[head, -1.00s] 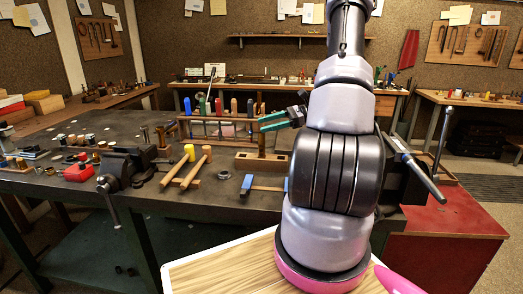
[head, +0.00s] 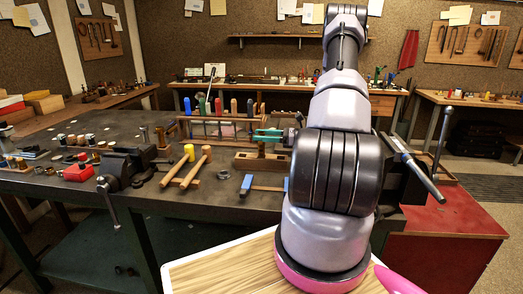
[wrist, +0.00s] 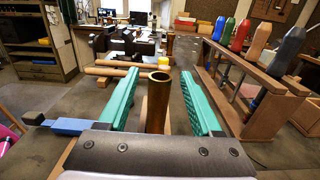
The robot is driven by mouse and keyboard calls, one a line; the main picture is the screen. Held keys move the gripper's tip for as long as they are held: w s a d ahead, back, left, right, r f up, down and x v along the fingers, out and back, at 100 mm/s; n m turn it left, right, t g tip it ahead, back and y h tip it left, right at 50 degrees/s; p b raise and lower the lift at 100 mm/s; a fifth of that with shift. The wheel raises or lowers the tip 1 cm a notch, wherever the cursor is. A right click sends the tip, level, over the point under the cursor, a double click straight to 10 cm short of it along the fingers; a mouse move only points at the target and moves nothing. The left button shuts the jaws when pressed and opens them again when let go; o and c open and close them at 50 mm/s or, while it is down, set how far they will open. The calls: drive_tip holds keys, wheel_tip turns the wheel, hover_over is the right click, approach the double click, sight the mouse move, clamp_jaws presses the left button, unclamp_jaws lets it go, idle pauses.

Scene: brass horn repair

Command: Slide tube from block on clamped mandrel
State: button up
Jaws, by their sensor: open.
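A brass tube (wrist: 158,102) stands upright between the two green fingers of my gripper (wrist: 160,74) in the wrist view. Gaps show on both sides of the tube, so the fingers are open around it and not gripping. In the head view my gripper (head: 270,135) is just above the wooden block (head: 262,161) on the bench, and the tube (head: 261,149) shows only partly. The tube's lower end is hidden in the wrist view. I cannot clearly pick out the clamped mandrel; my arm covers part of the bench's right end.
A rack of coloured-handled tools (wrist: 245,85) stands close to the right of my gripper in the wrist view. Two wooden mallets (head: 187,168) and a dark vise (head: 125,166) are left of the block. A blue bar (head: 246,185) lies in front of it.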

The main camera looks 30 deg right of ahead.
drive_tip(key=shift+x, duration=1.6)
drive_tip(key=shift+r, duration=0.1)
clamp_jaws()
